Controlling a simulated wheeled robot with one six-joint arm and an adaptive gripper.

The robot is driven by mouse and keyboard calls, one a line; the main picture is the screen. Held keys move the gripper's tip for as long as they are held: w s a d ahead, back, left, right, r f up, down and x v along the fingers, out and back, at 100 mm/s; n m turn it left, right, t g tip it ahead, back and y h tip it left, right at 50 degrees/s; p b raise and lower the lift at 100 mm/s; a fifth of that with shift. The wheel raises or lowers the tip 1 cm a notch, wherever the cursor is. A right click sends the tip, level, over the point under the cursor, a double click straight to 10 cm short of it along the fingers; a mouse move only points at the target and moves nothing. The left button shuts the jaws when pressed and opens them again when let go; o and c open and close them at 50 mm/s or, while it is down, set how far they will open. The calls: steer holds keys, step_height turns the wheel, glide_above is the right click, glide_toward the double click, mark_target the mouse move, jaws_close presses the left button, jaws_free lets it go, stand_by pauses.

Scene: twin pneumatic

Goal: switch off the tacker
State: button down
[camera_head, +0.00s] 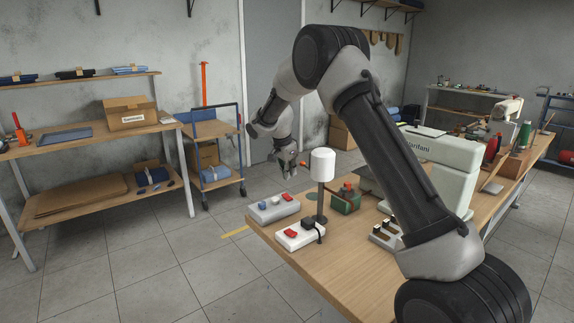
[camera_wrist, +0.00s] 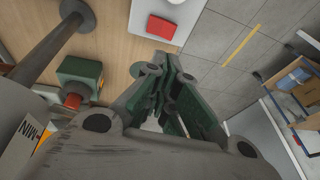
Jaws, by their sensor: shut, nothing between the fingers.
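No label marks which device is the tacker. A grey control box (camera_head: 272,208) with blue and red buttons sits at the table's near left end. A white switch box (camera_head: 300,236) with a black part and a red switch (camera_head: 291,233) is in front of it. A pale sewing machine (camera_head: 442,158) stands further right. My gripper (camera_head: 288,172) is shut and empty, above and behind the grey box, apart from it. In the wrist view my gripper (camera_wrist: 172,65) points toward a pale box (camera_wrist: 189,12) with a red button (camera_wrist: 162,27); I cannot tell which box this is.
A white lamp (camera_head: 322,165) on a dark post stands beside the boxes. A green block with a red top (camera_head: 345,200) is right of it. A small metal rack (camera_head: 385,235) is further right. Shelves and a cart (camera_head: 212,130) stand at left.

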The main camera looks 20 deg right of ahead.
mark_target(287, 197)
steer(key=x, duration=0.4)
steer(key=a+x, duration=0.1)
steer(key=x, duration=0.1)
steer(key=shift+w+f, duration=0.25)
steer(key=shift+a+f, duration=0.1)
steer(key=shift+f, duration=0.1)
steer(key=shift+w+a+f, duration=0.15)
steer(key=shift+w+f, duration=0.3)
steer(key=shift+f, duration=0.05)
steer(key=shift+s+r, duration=0.1)
steer(key=shift+s, duration=0.05)
steer(key=shift+s+d+r, duration=0.2)
steer(key=shift+s+d, duration=0.1)
steer(key=shift+s, duration=0.3)
